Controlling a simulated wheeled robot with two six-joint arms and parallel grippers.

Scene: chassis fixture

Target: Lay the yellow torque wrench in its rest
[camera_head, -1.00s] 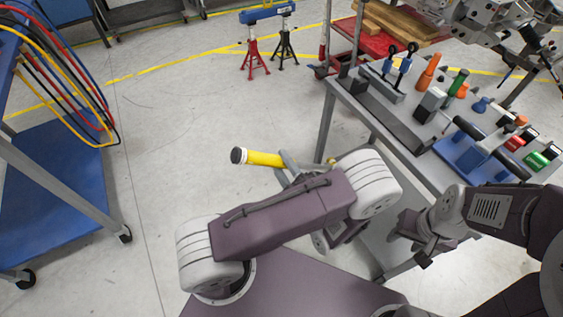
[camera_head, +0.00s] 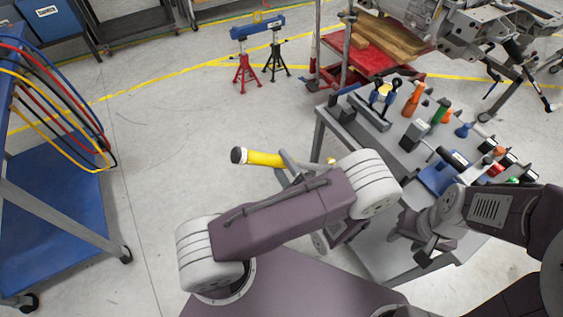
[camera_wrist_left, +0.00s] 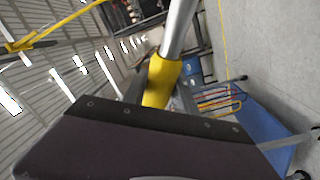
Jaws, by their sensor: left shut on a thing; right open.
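My left gripper (camera_head: 288,166) is shut on the yellow torque wrench (camera_head: 263,159). The yellow handle with its black end cap points left, over open floor left of the bench. My arm hides part of the wrench. In the left wrist view the wrench (camera_wrist_left: 162,83) shows a yellow section and a silver shaft running up. My right gripper (camera_head: 426,243) is open and empty, low beside the bench's near side.
The grey bench (camera_head: 384,160) carries a blue fixture (camera_head: 437,178) and several coloured-handled tools at right. A blue-shelved cart (camera_head: 60,185) with hanging cables stands at left. Red and black stands (camera_head: 245,70) are at the back. The floor between cart and bench is clear.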

